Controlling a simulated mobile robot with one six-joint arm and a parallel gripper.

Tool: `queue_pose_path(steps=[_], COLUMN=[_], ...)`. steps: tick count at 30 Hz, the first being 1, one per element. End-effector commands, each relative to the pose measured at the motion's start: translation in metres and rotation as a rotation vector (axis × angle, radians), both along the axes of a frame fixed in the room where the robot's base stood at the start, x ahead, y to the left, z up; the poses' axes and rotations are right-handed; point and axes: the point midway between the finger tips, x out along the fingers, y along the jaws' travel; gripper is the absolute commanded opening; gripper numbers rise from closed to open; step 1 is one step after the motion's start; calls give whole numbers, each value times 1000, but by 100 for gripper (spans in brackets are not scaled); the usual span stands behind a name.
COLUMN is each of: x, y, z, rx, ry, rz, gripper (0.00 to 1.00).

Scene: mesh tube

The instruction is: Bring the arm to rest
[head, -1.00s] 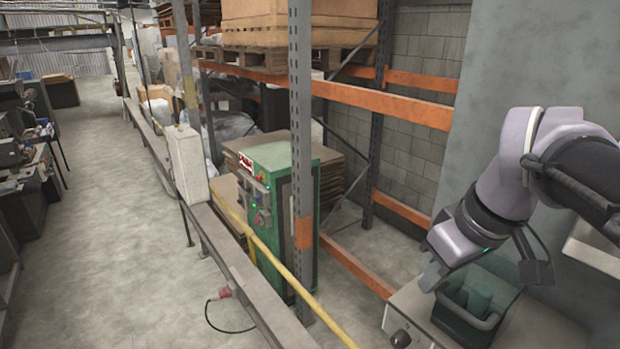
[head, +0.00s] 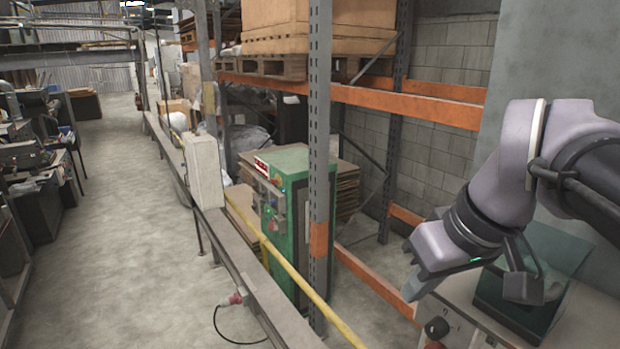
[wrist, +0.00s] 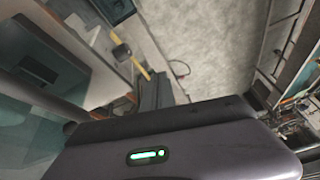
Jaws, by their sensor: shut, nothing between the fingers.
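My arm reaches in from the right edge of the head view, bent at the elbow with its wrist angled down to the left. My gripper (head: 414,287) is at the wrist's lower left end, seen small and from the side. It is shut with nothing held. It hangs beside a dark glass-sided box (head: 553,245) on a pale machine (head: 470,305), apart from the box as far as I can tell.
A green cabinet (head: 290,165) stands by the orange-beamed rack (head: 405,104). A yellow rail (head: 300,280) and a low grey beam (head: 240,270) run along the aisle. The aisle floor (head: 125,220) is clear. Benches with equipment (head: 35,165) line the left. A grey wall (head: 550,60) rises behind my arm.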

Motion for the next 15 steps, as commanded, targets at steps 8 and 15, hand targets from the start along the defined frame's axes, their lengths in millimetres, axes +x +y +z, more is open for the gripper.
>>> queue_pose_path(steps=[8, 15], x=[-65, -109], y=[39, 56], z=[-254, -407], rx=[118, 240], ry=[-15, -27], rz=[-317, -555], gripper=[0, 0])
